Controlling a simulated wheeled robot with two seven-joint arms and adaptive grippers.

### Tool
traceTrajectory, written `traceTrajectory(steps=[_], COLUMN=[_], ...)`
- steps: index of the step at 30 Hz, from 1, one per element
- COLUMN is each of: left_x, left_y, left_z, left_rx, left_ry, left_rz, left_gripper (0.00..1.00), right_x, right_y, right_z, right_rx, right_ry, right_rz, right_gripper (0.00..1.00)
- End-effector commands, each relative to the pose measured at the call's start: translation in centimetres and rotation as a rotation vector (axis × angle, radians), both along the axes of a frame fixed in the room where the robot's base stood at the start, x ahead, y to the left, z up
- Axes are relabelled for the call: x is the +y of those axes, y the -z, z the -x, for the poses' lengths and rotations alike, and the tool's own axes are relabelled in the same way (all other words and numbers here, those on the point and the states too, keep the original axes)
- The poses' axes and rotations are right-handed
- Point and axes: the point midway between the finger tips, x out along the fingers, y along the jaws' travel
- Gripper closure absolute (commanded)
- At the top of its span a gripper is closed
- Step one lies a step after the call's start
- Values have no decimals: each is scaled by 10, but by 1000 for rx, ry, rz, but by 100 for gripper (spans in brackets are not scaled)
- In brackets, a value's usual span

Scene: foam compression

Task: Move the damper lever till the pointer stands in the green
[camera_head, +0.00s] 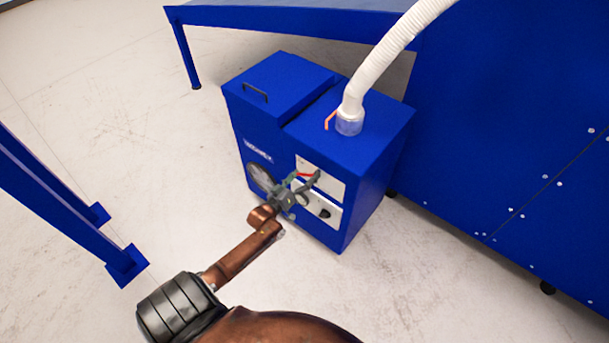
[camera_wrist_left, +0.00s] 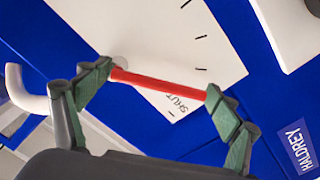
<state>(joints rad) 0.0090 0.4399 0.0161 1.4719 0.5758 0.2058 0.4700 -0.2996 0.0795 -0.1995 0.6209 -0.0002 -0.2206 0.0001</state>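A red lever (camera_wrist_left: 160,84) lies across a white plate (camera_wrist_left: 215,50) with black tick marks and the word SHUT, in the left wrist view. Its outer end is near the SHUT lettering. In the head view the red lever (camera_head: 306,174) shows small on the blue machine's front. My left gripper (camera_head: 304,181) is at this plate. Its fingers (camera_wrist_left: 158,86) are wide apart, one near each end of the lever; I cannot tell whether they touch it. A round gauge (camera_head: 260,177) is left of the gripper, partly covered; its pointer and any green are unreadable. My right gripper is out of view.
The blue machine (camera_head: 360,160) has a white hose (camera_head: 388,55) and an orange handle (camera_head: 329,120) on top. A lower white panel has a dark knob (camera_head: 324,213). A large blue housing (camera_head: 510,120) stands right. Open floor (camera_head: 160,160) lies to the left.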

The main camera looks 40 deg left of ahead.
Motion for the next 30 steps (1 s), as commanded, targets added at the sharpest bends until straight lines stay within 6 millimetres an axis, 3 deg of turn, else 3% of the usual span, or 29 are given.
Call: traceTrajectory(steps=[7,17,23,30], left_x=[1,1,-1,-5], left_y=[0,0,1,1], left_z=[0,3,29,80], left_rx=[0,1,3,2], left_ry=[0,-1,-2,-1], left_rz=[-2,-2,0,-2], left_gripper=[0,0,0,0], right_x=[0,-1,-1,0], right_y=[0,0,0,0], right_z=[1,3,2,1], right_rx=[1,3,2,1], right_ry=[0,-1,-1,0], right_rz=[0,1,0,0], right_gripper=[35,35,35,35])
